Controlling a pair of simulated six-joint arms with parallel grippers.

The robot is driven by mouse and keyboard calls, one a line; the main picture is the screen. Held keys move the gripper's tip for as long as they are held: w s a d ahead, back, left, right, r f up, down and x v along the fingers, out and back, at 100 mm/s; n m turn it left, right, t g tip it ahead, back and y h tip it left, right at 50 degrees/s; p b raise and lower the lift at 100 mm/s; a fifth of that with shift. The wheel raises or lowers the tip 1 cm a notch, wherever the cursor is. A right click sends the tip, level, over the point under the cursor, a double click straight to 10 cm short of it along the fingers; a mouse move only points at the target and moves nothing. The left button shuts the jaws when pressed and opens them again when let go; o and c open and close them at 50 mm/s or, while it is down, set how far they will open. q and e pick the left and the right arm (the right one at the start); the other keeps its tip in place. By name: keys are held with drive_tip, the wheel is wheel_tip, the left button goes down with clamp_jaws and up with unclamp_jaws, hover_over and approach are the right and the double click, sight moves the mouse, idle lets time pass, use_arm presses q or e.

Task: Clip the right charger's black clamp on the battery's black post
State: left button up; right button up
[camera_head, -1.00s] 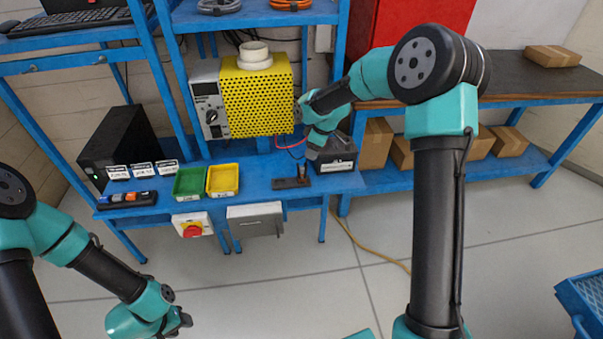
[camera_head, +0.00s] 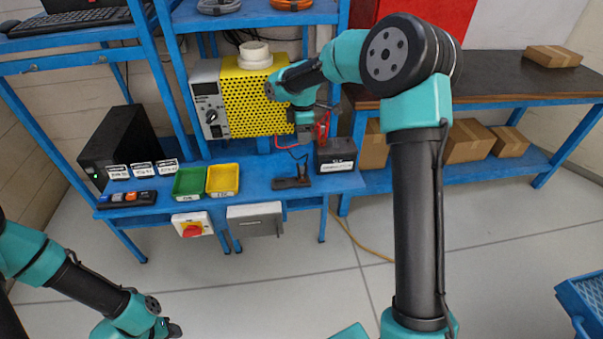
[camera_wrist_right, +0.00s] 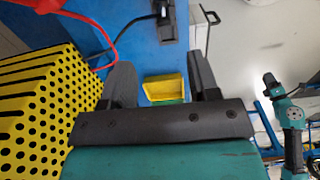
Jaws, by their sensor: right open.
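The battery (camera_head: 337,159) is a dark box with a white label at the right end of the blue bench. A red clamp (camera_head: 322,130) stands at its top; the posts are too small to make out. The charger (camera_head: 258,100) is a yellow perforated box with a grey front. Its black cable runs to a small dark holder (camera_head: 291,183), where the black clamp (camera_wrist_right: 165,14) appears to stand upright. My right gripper (camera_head: 305,132) is open and empty beside the charger, left of the red clamp; its spread fingers show in the wrist view (camera_wrist_right: 158,65). My left gripper (camera_head: 172,329) is low at left, jaws unclear.
A green tray (camera_head: 188,182) and a yellow tray (camera_head: 223,180) stand left of the holder. The charger's perforated side is close to my right gripper. A red cable (camera_wrist_right: 118,38) arcs nearby in the wrist view. Bare bench lies around the holder.

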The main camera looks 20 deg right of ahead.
sight(302, 165)
wheel_tip(302, 165, down, 11)
drive_tip(key=shift+f, duration=0.2)
idle(0.4)
drive_tip(key=shift+s+a+f, duration=0.1)
drive_tip(key=shift+f, duration=2.5)
drive_tip(key=c, duration=0.9)
drive_tip(key=shift+r, duration=0.1)
drive_tip(key=shift+c, duration=0.2)
